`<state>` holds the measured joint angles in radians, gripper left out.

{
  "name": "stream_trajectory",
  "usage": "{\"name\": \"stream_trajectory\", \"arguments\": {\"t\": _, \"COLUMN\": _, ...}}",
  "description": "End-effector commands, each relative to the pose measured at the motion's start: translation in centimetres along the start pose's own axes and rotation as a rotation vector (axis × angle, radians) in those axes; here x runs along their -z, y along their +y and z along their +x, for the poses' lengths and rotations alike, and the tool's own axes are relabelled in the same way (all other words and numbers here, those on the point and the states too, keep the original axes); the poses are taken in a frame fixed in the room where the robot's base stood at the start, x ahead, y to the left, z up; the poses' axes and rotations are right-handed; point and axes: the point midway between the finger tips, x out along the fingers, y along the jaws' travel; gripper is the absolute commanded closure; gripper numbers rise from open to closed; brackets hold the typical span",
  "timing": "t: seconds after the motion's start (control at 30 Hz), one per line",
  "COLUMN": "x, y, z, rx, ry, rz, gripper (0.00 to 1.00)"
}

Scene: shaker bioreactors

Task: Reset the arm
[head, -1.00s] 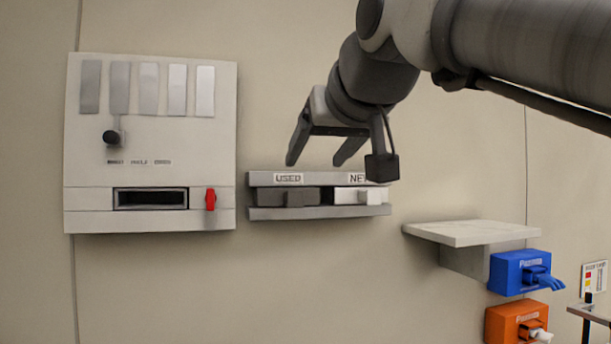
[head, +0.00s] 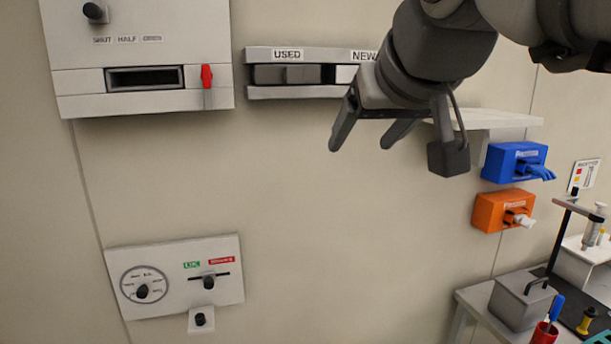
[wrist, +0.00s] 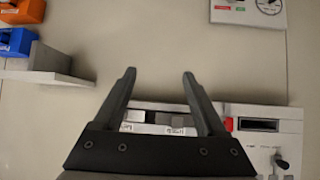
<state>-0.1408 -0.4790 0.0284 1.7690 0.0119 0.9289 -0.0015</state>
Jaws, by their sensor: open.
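My gripper (head: 360,140) is open and empty in the head view, hanging at the upper right in front of the wall with its fingers pointing down and left. It hides part of the USED/NEW rack (head: 262,91) and part of the pale shelf (head: 500,119). In the wrist view, my gripper (wrist: 159,75) shows two spread fingers with nothing between them. The rack (wrist: 160,129) shows behind the fingers there, upside down.
A wall panel (head: 160,45) with a slot and red lever (head: 207,76) is at upper left. A dial panel (head: 180,285) sits below. Blue (head: 500,160) and orange (head: 490,212) glove boxes are at right. A bench (head: 475,300) holding a grey box (head: 520,303) is at lower right. The middle wall is bare.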

Motion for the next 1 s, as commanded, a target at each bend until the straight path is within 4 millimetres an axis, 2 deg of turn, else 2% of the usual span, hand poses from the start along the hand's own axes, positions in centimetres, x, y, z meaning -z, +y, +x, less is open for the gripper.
{"name": "stream_trajectory", "arguments": {"t": 0.03, "x": -2.9, "y": 0.7, "z": 0.8, "rx": -0.016, "ry": -0.044, "rz": 0.012, "gripper": 0.26}}
{"name": "stream_trajectory", "arguments": {"t": 0.3, "x": -18.1, "y": 3.5, "z": 3.9, "rx": -0.08, "ry": -0.27, "rz": 0.08, "gripper": 0.26}}
{"name": "stream_trajectory", "arguments": {"t": 0.4, "x": -22.9, "y": 4.0, "z": 4.5, "rx": -0.094, "ry": -0.339, "rz": 0.103, "gripper": 0.26}}
{"name": "stream_trajectory", "arguments": {"t": 0.5, "x": -26.6, "y": 4.2, "z": 4.8, "rx": -0.103, "ry": -0.389, "rz": 0.119, "gripper": 0.26}}
{"name": "stream_trajectory", "arguments": {"t": 0.6, "x": -28.7, "y": 4.2, "z": 5.0, "rx": -0.108, "ry": -0.418, "rz": 0.129, "gripper": 0.26}}
{"name": "stream_trajectory", "arguments": {"t": 0.7, "x": -29.5, "y": 4.3, "z": 5.0, "rx": -0.11, "ry": -0.43, "rz": 0.133, "gripper": 0.26}}
{"name": "stream_trajectory", "arguments": {"t": 1.0, "x": -29.5, "y": 4.3, "z": 5.0, "rx": -0.11, "ry": -0.431, "rz": 0.133, "gripper": 0.26}}
